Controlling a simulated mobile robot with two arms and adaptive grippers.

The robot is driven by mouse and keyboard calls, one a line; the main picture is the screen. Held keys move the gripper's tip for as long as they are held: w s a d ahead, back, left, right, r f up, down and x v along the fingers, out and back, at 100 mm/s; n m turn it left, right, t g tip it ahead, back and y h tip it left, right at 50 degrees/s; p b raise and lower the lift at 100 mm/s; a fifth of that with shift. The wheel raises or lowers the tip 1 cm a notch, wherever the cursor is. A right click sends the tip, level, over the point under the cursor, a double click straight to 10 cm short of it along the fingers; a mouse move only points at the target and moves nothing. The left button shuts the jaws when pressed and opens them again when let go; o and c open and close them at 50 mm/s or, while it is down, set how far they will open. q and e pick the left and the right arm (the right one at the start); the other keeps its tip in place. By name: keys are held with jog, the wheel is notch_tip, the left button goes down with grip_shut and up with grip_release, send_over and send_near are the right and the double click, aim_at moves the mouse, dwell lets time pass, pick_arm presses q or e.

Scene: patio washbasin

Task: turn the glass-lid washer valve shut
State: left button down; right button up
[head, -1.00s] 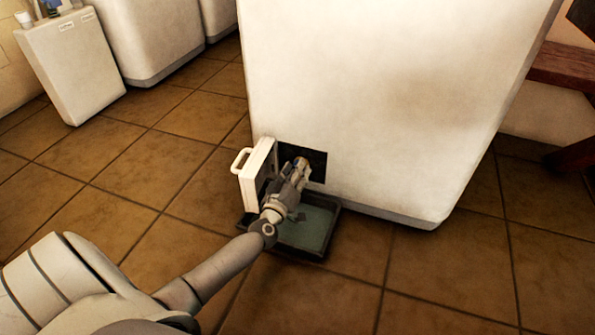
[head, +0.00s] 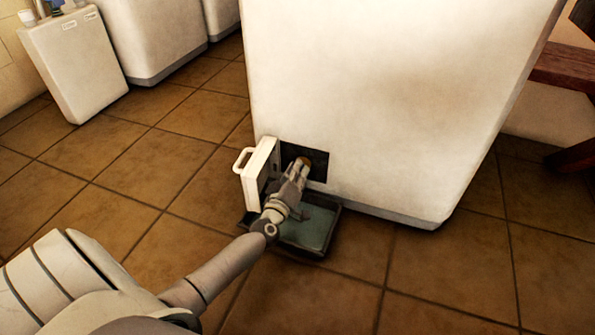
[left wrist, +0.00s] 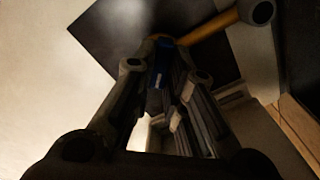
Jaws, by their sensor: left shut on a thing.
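The white washer (head: 390,100) fills the upper middle of the head view; its lid is out of view. Low on its front is a dark square recess (head: 318,166), with a small white hatch door (head: 257,178) swung open on its left. My left gripper (head: 300,168) reaches into this recess. It is shut on the valve, whose yellow-brown part (head: 304,161) shows at the fingertips. In the left wrist view, an orange-brown bar with a dark round end (left wrist: 215,26) extends right from the fingertips (left wrist: 160,62). The fingers hide much of the valve. My right gripper is not in view.
A dark shallow tray with greenish water (head: 310,232) lies on the floor below the recess, under my left gripper. Other white units (head: 75,70) stand at the back left. A reddish wooden bench (head: 565,75) is at the right. Tiled floor around is clear.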

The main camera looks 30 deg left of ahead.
pick_arm(q)
jog(key=n, duration=0.8)
jog(key=shift+f+n+b, duration=0.25)
jog(key=shift+n+b, duration=0.05)
jog(key=shift+b, duration=0.05)
jog(key=shift+n, duration=0.3)
jog(key=c, duration=1.5)
grip_release()
jog(key=shift+o, duration=0.2)
jog(key=shift+r, duration=0.1)
